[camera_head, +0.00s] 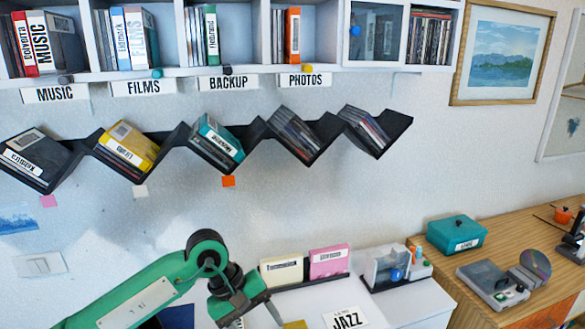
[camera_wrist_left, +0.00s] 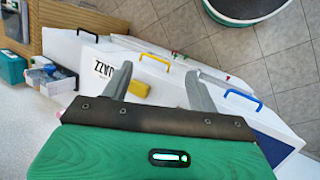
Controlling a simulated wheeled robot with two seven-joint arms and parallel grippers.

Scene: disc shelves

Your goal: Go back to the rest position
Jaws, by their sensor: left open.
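My left gripper (camera_head: 243,312) comes in at the bottom of the head view on its green arm, in front of the white cabinet top. In the left wrist view its two fingers (camera_wrist_left: 157,85) stand wide apart with nothing held between them. A small yellow object (camera_wrist_left: 138,88) lies on the white surface below, between the fingers in that picture but apart from them. Its edge also shows at the bottom of the head view (camera_head: 295,325). My right gripper is not in either view.
A zigzag dark shelf (camera_head: 262,130) holds several disc cases on the wall, under a white shelf (camera_head: 240,70) with labelled compartments. A white cabinet with a JAZZ label (camera_head: 346,319) stands below. A wooden desk (camera_head: 480,262) with a teal box (camera_head: 456,232) is at right.

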